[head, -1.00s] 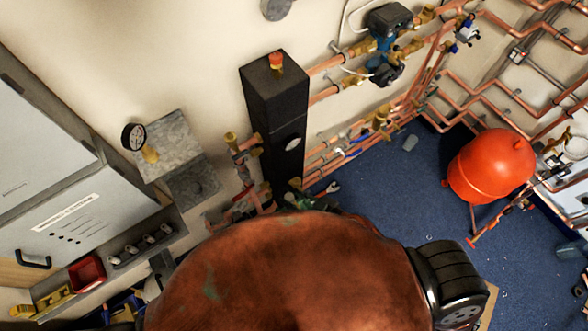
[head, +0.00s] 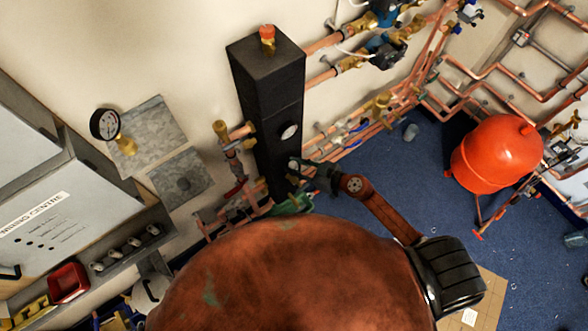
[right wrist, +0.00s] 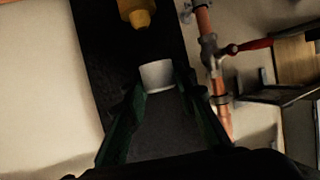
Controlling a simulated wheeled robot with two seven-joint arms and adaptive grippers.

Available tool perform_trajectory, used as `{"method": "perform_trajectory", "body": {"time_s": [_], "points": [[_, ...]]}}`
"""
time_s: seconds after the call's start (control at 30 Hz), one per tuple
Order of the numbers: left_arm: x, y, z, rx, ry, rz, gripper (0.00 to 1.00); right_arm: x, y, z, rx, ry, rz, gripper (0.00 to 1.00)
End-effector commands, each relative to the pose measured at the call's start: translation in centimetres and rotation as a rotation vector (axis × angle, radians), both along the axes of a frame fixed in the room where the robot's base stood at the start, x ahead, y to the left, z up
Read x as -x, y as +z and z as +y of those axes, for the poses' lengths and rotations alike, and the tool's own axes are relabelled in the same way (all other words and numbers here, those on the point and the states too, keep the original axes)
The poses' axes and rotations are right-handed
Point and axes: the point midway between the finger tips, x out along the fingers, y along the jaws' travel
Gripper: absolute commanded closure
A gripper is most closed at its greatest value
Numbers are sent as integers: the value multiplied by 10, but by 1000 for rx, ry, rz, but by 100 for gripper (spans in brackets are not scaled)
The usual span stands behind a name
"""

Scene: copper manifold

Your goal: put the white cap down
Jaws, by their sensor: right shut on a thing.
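The white cap (right wrist: 157,75) sits between the green fingertips of my right gripper (right wrist: 160,84) in the right wrist view. The gripper is shut on it, in front of a black surface. In the head view my right gripper (head: 312,175) reaches up beside the lower part of the tall black column (head: 268,100). The cap is too small there to make out clearly. I cannot make out my left gripper in either view.
A brass fitting (right wrist: 138,12) is just beyond the cap. Copper pipes with a red-handled valve (right wrist: 245,46) run to its right. A pressure gauge (head: 105,124) is on the left wall. A red tank (head: 497,155) stands on the blue floor at right.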

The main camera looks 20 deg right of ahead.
Motion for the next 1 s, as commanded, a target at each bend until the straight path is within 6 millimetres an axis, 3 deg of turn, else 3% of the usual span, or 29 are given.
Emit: {"method": "perform_trajectory", "body": {"time_s": [0.23, 0.77, 0.8, 1.0], "points": [[8, -29, 0, 0, 0, 13, 60, -3, -36, -2, -1, -1, 3, 90], [8, -28, 0, 0, 0, 13, 60, -3, -41, -2, -2, -1, 2, 90], [8, -28, 0, 0, 0, 13, 60, -3, -41, -2, -1, 0, 1, 72], [8, -28, 0, 0, 0, 13, 60, -3, -41, -2, -1, 0, 1, 58]]}}
